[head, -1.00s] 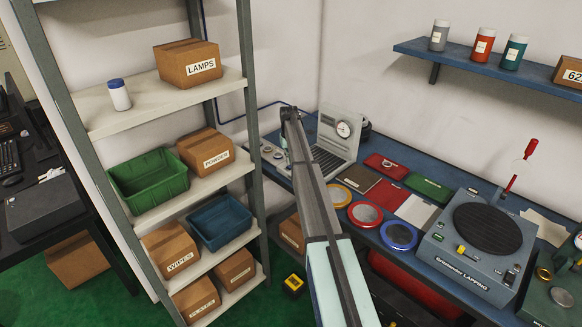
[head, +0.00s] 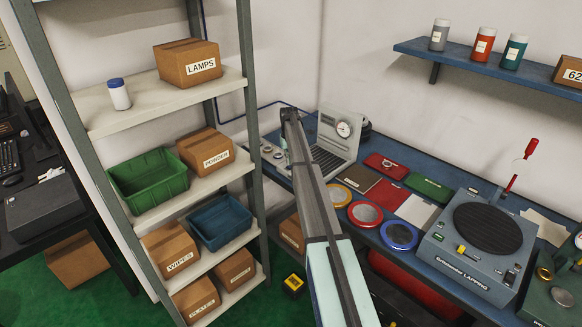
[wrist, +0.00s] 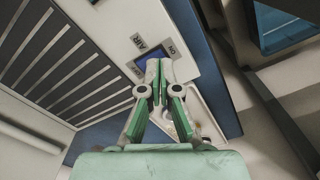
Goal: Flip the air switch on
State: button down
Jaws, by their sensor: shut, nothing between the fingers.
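The air switch (wrist: 145,62) shows in the wrist view as a blue rocker on a pale panel, with an "AIR" label on one side and an "ON" label on the other. My gripper (wrist: 159,68) is shut and empty, its fingertips over the switch and hiding part of it. I cannot tell whether the tips touch the switch or which way it is set. In the head view the grey device with a dial gauge and dark slats (head: 340,128) stands at the back of the blue bench, and my arm reaches to its left side. The switch cannot be made out there.
Red and green flat cases (head: 431,187), several ringed discs (head: 398,235) and a lapping machine (head: 470,245) lie along the bench to the right. A shelf rack (head: 255,190) with boxes and bins stands close to the left of my arm. A wall shelf (head: 490,72) hangs upper right.

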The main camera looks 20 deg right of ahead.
aim_at(289, 167)
jog(key=shift+f+b, duration=0.35)
jog(key=shift+f, duration=0.7)
dwell(0.5)
jog(key=shift+r+p, duration=1.15)
jog(key=shift+r, duration=2.35)
